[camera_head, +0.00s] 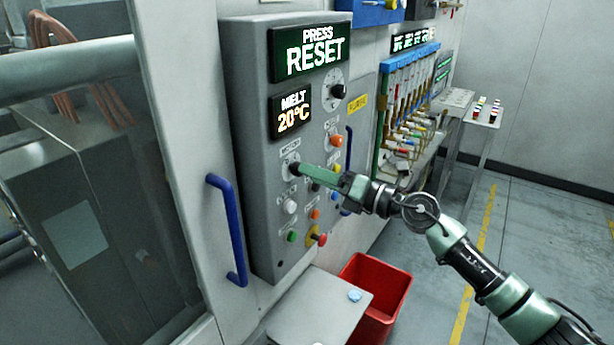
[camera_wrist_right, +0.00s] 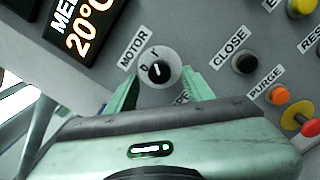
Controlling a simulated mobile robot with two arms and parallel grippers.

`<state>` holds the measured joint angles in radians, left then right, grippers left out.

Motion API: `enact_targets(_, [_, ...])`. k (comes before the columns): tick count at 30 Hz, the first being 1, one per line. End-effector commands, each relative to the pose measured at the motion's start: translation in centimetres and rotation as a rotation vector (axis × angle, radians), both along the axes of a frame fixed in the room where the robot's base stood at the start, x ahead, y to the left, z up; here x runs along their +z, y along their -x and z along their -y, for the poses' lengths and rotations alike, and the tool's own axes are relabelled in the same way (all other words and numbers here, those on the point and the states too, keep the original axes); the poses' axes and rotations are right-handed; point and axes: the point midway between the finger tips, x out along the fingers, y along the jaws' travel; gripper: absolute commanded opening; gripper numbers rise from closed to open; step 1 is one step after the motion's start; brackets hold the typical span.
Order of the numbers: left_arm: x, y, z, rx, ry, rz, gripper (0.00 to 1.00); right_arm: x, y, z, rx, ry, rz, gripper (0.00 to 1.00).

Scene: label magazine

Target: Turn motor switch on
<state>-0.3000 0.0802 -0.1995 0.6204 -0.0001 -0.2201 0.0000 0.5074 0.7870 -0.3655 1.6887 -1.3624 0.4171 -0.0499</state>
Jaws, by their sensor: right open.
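The motor switch (camera_wrist_right: 158,71) is a black rotary knob on a pale round plate, under a "MOTOR" label and marked 0 and I, on the grey control panel (camera_head: 250,150). In the head view the knob (camera_head: 293,168) is partly covered by my fingers. My right gripper (camera_head: 305,170) reaches in from the right, its green fingertips at the knob. In the wrist view the right gripper (camera_wrist_right: 160,88) is open, with one finger on each side of the knob. Whether the fingers touch it cannot be told. My left gripper is not in view.
Close by are the black CLOSE button (camera_wrist_right: 244,63), the orange PURGE button (camera_wrist_right: 277,96) and a red mushroom button (camera_wrist_right: 311,127). A blue door handle (camera_head: 228,230) stands left of the panel. A red bin (camera_head: 385,285) is below. Displays read "PRESS RESET" and "MELT 20°C".

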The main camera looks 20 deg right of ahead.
Motion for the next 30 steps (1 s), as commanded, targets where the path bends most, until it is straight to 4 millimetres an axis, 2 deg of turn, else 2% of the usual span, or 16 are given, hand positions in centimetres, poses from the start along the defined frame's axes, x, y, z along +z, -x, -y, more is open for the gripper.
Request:
enact_targets(1, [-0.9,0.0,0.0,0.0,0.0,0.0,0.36,-0.7,0.8,0.8,-0.003,0.004,0.0,0.52])
enact_targets(3, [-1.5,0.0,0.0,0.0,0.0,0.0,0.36,-0.7,1.7,1.4,-0.001,0.005,-0.001,0.52])
enact_targets(9, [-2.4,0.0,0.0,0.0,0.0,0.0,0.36,-0.4,3.4,2.8,-0.001,0.001,-0.001,0.52])
enact_targets(25, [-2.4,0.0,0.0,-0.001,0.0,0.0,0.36,-0.2,3.6,3.0,-0.001,-0.004,-0.002,0.52])
enact_targets(28, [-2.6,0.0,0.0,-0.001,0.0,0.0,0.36,-1.7,3.1,3.5,-0.018,-0.049,-0.035,0.52])
enact_targets(30, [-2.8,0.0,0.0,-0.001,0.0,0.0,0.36,-4.2,2.3,4.4,-0.048,-0.133,-0.092,0.52])
